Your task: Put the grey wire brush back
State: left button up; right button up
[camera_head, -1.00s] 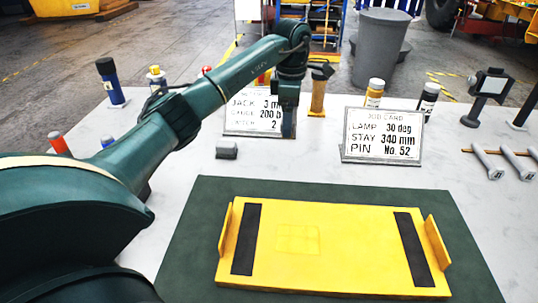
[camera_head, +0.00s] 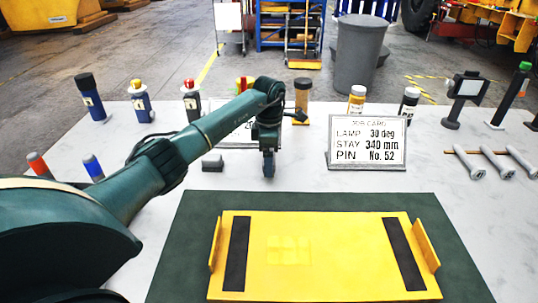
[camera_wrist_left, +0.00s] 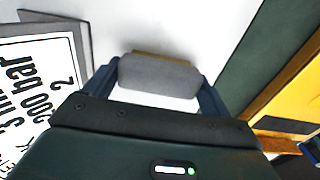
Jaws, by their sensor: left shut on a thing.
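My left gripper (camera_head: 268,170) is low over the white table, in front of the left card's right end. In the left wrist view, the left gripper (camera_wrist_left: 152,90) is shut on a grey block with a brownish edge (camera_wrist_left: 158,75), which I take to be the grey wire brush. In the head view the gripper hides the brush, and I cannot tell whether it touches the table. A small grey block (camera_head: 212,163) lies on the table just left of the gripper. My right gripper is not in view.
A yellow plate with black strips (camera_head: 330,270) lies on a dark green mat (camera_head: 180,260) in front. The job card (camera_head: 367,143) stands to the right; another card (camera_wrist_left: 40,85) is partly hidden behind my arm. Several bottles line the back. Grey pins (camera_head: 495,160) lie at right.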

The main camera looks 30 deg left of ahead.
pick_arm(q)
jog(key=o, duration=0.8)
jog(key=shift+f, duration=0.1)
jog(key=shift+o, duration=0.2)
notch_tip(320, 180, up, 12)
jog(key=shift+r+b, duration=0.2)
jog(key=shift+b, duration=0.25)
